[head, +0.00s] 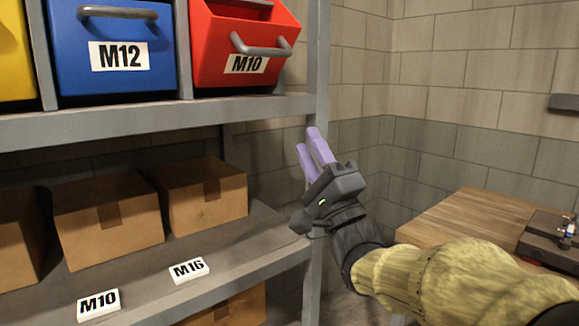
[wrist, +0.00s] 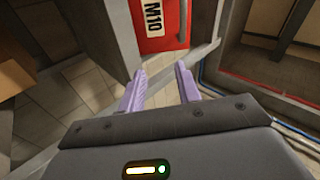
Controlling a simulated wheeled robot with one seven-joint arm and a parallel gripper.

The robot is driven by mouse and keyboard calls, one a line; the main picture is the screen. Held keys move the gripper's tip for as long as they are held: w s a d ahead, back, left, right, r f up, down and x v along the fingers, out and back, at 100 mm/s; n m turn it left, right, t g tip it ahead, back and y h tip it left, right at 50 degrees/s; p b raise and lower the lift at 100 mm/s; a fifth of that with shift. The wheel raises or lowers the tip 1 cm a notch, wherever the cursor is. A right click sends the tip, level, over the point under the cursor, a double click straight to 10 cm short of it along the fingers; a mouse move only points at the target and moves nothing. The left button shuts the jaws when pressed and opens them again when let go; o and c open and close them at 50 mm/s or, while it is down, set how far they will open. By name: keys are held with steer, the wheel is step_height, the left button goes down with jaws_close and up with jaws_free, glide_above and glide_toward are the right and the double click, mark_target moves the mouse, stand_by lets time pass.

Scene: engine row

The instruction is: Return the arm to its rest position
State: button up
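My gripper (head: 312,145) is raised beside the right upright of the shelf, its two purple fingers pointing up and left. In the wrist view the fingers (wrist: 160,88) stand apart with nothing between them, so it is open and empty. My arm reaches in from the lower right, with a yellowish sleeve over it. The red M10 bin (head: 235,30) is on the upper shelf, above and left of my gripper. It also shows ahead of the fingers in the wrist view (wrist: 150,42), apart from them.
The shelf (head: 120,120) also holds a blue M12 bin (head: 75,60), a yellow bin (head: 12,55) and cardboard boxes (head: 105,220). White M10 (head: 98,304) and M16 (head: 189,270) tags sit on the lower shelf. A wooden table (head: 455,225) stands right, near my arm.

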steer(key=w+d+f+n+g+h, duration=0.1)
steer(key=w+d+f+g+h, duration=0.15)
steer(key=f+h, duration=0.4)
steer(key=w+d+f+g+h, duration=0.1)
steer(key=w+f+g+h, duration=0.15)
steer(key=f, duration=0.65)
steer(key=s+d+f+n+g+h, duration=0.2)
steer(key=f+g, duration=0.1)
steer(key=f, duration=0.5)
steer(key=s+d+f+n+g+h, duration=0.1)
steer(key=s+d+f+n+g, duration=0.15)
steer(key=f, duration=0.55)
steer(key=s+d+f+n+g+h, duration=0.15)
steer(key=s+f+n+g, duration=0.45)
steer(key=s+f+g, duration=0.8)
step_height(320, 180, up, 17)
steer(key=s+t+p, duration=0.1)
steer(key=t+p, duration=0.2)
steer(key=p, duration=1.3)
steer(key=shift+r+t+p, duration=0.2)
steer(key=shift+t+p, duration=0.15)
steer(key=shift+s+y, duration=0.1)
steer(key=shift+y, duration=0.15)
